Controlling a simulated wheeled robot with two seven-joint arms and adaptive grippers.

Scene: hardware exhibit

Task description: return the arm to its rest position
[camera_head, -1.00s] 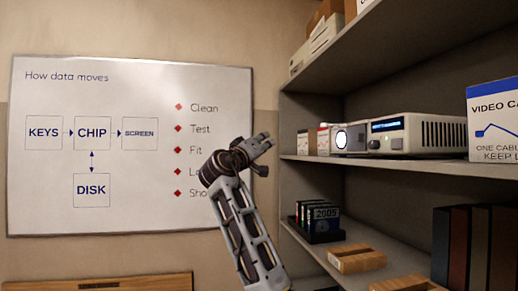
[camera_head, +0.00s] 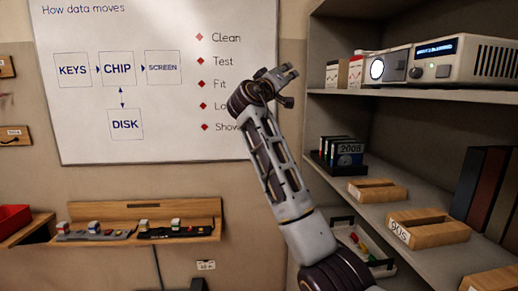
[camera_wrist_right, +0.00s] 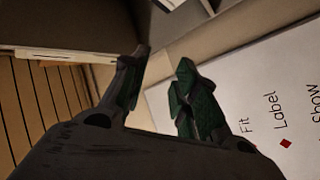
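My right arm rises from the lower right of the head view, stretched up and slightly left. Its gripper (camera_head: 286,74) is in front of the right edge of the whiteboard (camera_head: 265,150), left of the shelf unit. In the right wrist view, the two green-padded fingers of this gripper (camera_wrist_right: 163,65) stand apart with nothing between them. The gripper is open and empty. My left arm and gripper are not in view.
A wooden wall ledge (camera_head: 205,222) with small parts is at lower left. A red bin (camera_head: 12,218) is at the left edge.

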